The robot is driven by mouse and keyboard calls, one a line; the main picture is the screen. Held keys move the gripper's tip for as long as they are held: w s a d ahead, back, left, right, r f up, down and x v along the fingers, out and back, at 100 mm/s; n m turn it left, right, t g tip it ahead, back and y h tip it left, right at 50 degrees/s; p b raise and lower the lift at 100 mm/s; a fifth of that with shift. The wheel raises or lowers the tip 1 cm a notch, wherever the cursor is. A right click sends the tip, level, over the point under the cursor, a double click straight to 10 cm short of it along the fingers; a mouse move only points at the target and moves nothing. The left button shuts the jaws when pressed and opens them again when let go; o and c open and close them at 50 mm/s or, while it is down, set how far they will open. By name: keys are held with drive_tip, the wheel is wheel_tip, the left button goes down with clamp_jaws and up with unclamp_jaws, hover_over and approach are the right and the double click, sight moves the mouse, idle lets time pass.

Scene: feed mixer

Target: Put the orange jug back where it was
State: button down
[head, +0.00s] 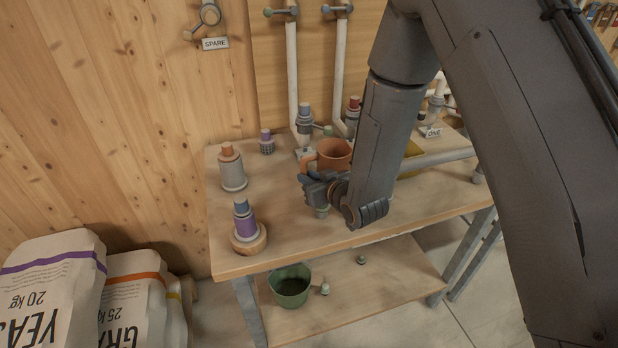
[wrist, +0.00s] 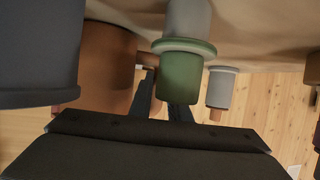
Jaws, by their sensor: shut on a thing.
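The orange jug (head: 336,151) is upright with its open top showing, over the back middle of the workbench, in front of the white pipes. My gripper (head: 310,178) is at its near left side, shut on the jug's handle (head: 309,163). In the wrist view the jug (wrist: 106,68) fills the left middle, and the narrow fingers of my gripper (wrist: 160,92) meet at its handle. I cannot tell whether the jug's base touches the bench top. My arm hides the area right of the jug.
A grey bottle with an orange cap (head: 232,170) and a purple-banded one on a wooden disc (head: 248,228) stand on the bench's left. A small fitting (head: 321,212) stands just below my gripper. A green bucket (head: 290,287) is on the lower shelf.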

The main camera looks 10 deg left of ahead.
drive_tip(key=c, duration=1.7)
unclamp_jaws()
drive_tip(key=shift+f, duration=0.1)
drive_tip(key=shift+o, duration=0.2)
drive_tip(key=shift+r, duration=0.25)
drive_tip(key=b+v, duration=0.2)
drive_tip(key=v, duration=1)
drive_tip(key=shift+b, duration=0.35)
drive_tip(key=shift+s+f, duration=0.1)
